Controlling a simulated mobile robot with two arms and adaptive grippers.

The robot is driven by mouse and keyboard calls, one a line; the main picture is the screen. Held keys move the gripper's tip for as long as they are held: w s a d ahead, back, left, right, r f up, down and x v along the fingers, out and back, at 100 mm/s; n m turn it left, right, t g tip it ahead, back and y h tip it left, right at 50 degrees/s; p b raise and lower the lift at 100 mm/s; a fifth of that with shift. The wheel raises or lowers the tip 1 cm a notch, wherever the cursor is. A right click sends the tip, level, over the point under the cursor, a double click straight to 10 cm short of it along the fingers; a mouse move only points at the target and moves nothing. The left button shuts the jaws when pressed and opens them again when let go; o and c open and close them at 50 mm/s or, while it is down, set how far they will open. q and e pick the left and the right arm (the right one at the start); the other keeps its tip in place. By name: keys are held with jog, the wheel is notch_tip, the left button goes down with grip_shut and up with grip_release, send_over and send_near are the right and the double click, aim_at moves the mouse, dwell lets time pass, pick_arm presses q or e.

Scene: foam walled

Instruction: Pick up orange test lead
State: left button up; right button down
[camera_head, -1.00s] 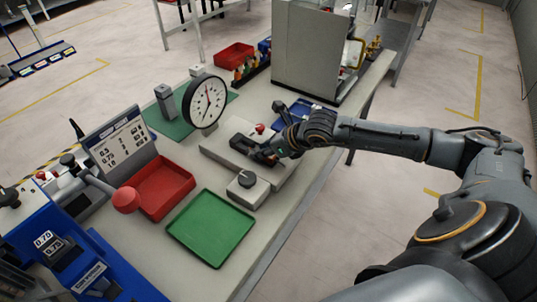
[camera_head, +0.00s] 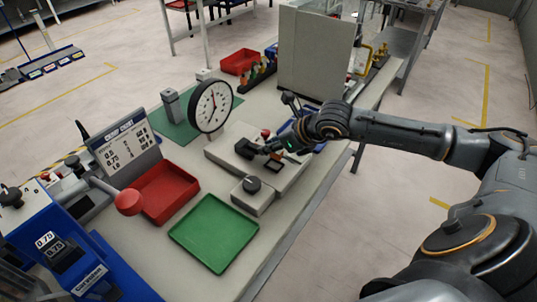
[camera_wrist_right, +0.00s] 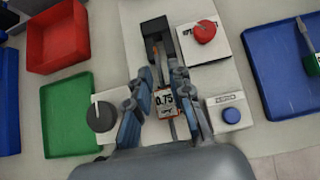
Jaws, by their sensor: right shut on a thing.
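My right gripper (camera_head: 276,149) is over the pale fixture block on the bench. In the right wrist view its fingertips (camera_wrist_right: 164,82) are closed around a thin orange-brown lead (camera_wrist_right: 157,72). A white tag (camera_wrist_right: 166,102) marked 0.75, with red on it, shows between the fingers. The lead runs up toward a black clamp (camera_wrist_right: 157,32) on the fixture; I cannot tell whether its far end still touches the clamp. The clamp also shows in the head view (camera_head: 246,148). The fingers hide part of the lead. My left gripper is in neither view.
A dial gauge (camera_head: 213,106) stands behind the fixture. A knob block (camera_head: 253,195), green tray (camera_head: 213,234) and red tray (camera_head: 170,192) are close by on the left. A blue tray (camera_wrist_right: 284,75) lies to the right. A grey cabinet (camera_head: 313,55) stands behind.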

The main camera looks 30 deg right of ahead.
jog(key=s+r+b, duration=0.4)
jog(key=s+r, duration=0.4)
jog(key=s, duration=0.5)
jog(key=shift+d+r, duration=0.15)
jog(key=shift+r, duration=0.15)
